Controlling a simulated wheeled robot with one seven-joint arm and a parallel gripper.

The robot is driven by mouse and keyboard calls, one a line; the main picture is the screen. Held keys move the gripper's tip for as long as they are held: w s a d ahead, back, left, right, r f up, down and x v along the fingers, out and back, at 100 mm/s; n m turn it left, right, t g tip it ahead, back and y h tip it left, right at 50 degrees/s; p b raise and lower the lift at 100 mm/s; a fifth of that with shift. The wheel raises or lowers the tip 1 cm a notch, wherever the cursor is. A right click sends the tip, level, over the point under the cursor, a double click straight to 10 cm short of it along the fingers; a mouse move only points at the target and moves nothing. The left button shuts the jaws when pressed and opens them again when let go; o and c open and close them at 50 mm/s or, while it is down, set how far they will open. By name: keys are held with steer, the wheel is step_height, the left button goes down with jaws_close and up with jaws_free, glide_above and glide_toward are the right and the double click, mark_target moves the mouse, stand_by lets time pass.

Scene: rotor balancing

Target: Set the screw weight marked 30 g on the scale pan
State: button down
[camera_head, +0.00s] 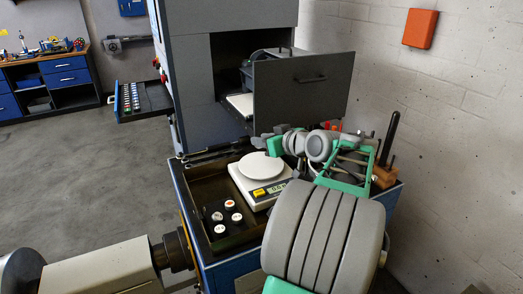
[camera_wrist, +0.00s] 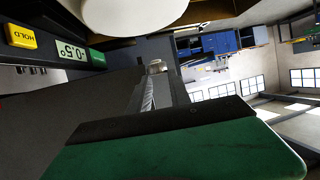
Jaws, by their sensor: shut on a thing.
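The scale (camera_head: 268,192) stands on the bench top with its round white pan (camera_head: 262,166) empty. The pan (camera_wrist: 135,12) and the yellow HOLD button (camera_wrist: 21,36) also show at the top of the wrist view, with the display upside down. My gripper (camera_head: 266,141) is just behind and above the pan in the head view, apart from it. It is shut on a small metallic piece (camera_wrist: 156,67), which seems to be a screw weight; its marking cannot be read. Several dark screw weights (camera_head: 229,204) with pale or red tops stand in the tray left of the scale.
The dark tray (camera_head: 206,183) has raised edges around the weights. A wooden block with dark handles (camera_head: 384,177) stands at the right. Another open drawer (camera_head: 142,101) holds small parts.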

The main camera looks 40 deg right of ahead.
mark_target(262, 163)
steer(key=f, duration=0.2)
steer(key=w+d+f+p, duration=0.1)
steer(key=w+f, duration=0.1)
steer(key=f, duration=0.1)
steer(key=shift+w+d+f, duration=0.2)
steer(key=shift+d+f, duration=0.15)
steer(key=shift+f, duration=0.6)
steer(key=c, duration=1.2)
jaws_free()
steer(key=shift+r, duration=0.15)
steer(key=shift+r, duration=0.3)
steer(key=b+v, duration=0.1)
steer(key=v, duration=1.1)
steer(key=shift+f+b, duration=0.15)
steer(key=shift+b, duration=0.15)
